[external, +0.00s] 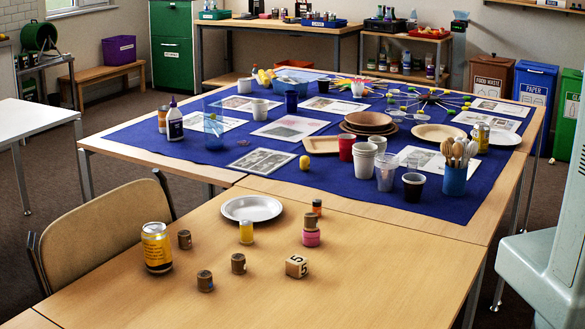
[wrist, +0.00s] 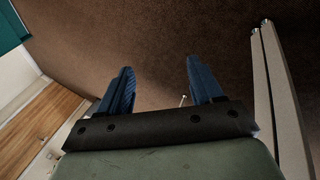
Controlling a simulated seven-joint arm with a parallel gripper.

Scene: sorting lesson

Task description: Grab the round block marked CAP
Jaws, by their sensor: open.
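Several small round blocks stand on the near wooden table in the external view. Three are brown: one at the left (external: 184,239), one at the front (external: 205,281) and one to its right (external: 238,263). A yellow-and-white round piece (external: 246,231) stands behind them. A pink piece with a brown top (external: 311,235) and an orange-and-dark piece (external: 317,207) are to the right. I cannot read CAP on any of them. My gripper (wrist: 159,66) shows in the wrist view, its two blue fingers wide apart with nothing between them. No block shows in that view.
The blue-covered table behind is crowded. The near table's right side is clear.

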